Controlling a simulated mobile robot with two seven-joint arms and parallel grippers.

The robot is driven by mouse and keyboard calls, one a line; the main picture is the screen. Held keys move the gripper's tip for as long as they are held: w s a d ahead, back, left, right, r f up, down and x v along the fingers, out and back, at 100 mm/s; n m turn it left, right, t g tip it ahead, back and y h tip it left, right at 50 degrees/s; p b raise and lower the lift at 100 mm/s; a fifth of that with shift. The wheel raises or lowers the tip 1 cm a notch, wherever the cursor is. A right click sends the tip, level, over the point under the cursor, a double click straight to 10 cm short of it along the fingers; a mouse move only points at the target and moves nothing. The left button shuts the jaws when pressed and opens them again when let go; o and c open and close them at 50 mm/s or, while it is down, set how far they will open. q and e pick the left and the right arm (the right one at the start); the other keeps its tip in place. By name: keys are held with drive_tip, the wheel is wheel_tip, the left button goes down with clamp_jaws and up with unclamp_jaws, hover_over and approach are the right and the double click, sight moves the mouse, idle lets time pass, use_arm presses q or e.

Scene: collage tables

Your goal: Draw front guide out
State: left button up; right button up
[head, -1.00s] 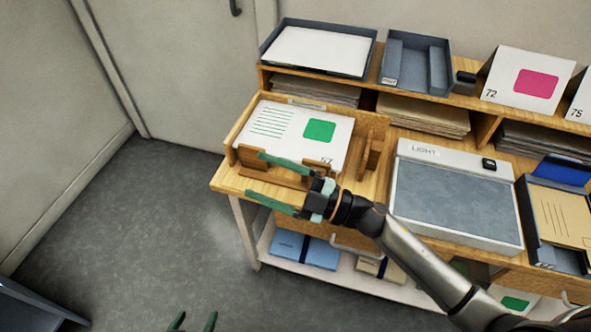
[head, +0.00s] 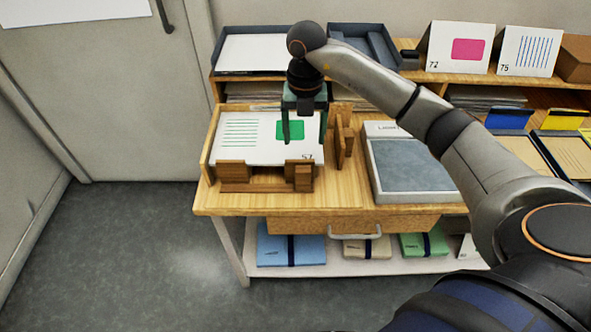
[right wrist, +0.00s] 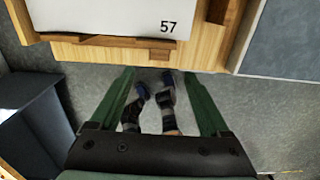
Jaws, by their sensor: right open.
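The front guide (head: 255,187) is a dark brown wooden bar with raised blocks at its ends. It lies along the front edge of the wooden tray (head: 207,150), in front of a white card (head: 242,152) with green lines, a green square and the number 57. The card also shows in the right wrist view (right wrist: 100,15). My right gripper (head: 304,138) is open and empty, fingers pointing down over the card's right part, behind the guide. I cannot tell its height above the card. My left gripper is out of view.
A brown side guide (head: 344,138) stands right of the card. A light box (head: 415,165) stands further right. Trays and cards 72 (head: 458,47) and 75 (head: 527,50) line the shelf behind. A drawer (head: 300,221) is below. Floor in front is clear.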

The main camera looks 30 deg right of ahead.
sight(303, 169)
wheel_tip(303, 169, down, 12)
drive_tip(key=shift+f+p, duration=0.1)
drive_tip(key=shift+p, duration=0.2)
drive_tip(key=shift+c, duration=0.2)
clamp_jaws()
idle(0.5)
idle(0.8)
